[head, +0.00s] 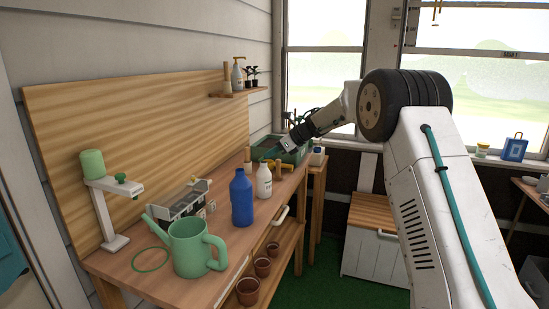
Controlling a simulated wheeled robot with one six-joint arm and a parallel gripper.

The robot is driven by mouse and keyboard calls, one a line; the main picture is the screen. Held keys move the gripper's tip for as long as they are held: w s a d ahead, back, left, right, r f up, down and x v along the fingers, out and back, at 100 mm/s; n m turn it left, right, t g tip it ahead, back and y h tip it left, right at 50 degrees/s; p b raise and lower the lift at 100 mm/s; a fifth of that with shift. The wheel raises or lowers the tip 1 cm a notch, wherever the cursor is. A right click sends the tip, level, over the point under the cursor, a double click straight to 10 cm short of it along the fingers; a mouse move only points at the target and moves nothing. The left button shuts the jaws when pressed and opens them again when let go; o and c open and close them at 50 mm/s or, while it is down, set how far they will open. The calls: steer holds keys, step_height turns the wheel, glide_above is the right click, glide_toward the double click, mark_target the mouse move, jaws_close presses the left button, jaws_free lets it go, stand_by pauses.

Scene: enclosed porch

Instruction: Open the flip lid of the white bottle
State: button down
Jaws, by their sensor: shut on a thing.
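The white bottle (264,181) stands upright on the wooden workbench (222,245), just right of a taller blue bottle. A small dark label mark shows on its front.
The blue bottle (242,198) stands close to the white bottle's left. A green watering can (189,250) and a lamp-like stand (103,210) are farther left. A green tray (289,150) lies behind. A pump bottle (238,76) sits on the wall shelf.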

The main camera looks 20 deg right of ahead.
steer(key=shift+w+a+r+g+h, duration=0.2)
steer(key=shift+a+r+g+h, duration=0.15)
steer(key=shift+h, duration=0.25)
steer(key=shift+w+a+r+g+h, duration=0.25)
steer(key=shift+g+h, duration=0.2)
steer(key=shift+h, duration=0.15)
steer(key=shift+w+a+r+g+h, duration=0.2)
steer(key=shift+a+g+h, duration=0.1)
steer(key=shift+g+h, duration=0.35)
steer(key=shift+w+a+r+g+h, duration=0.1)
steer(key=shift+w+a+g+h, duration=0.15)
steer(key=shift+g+h, duration=0.35)
steer(key=c, duration=1.4)
jaws_free()
steer(key=v, duration=0.7)
steer(key=shift+s+r, duration=0.2)
steer(key=shift+r, duration=0.15)
steer(key=shift+d, duration=0.1)
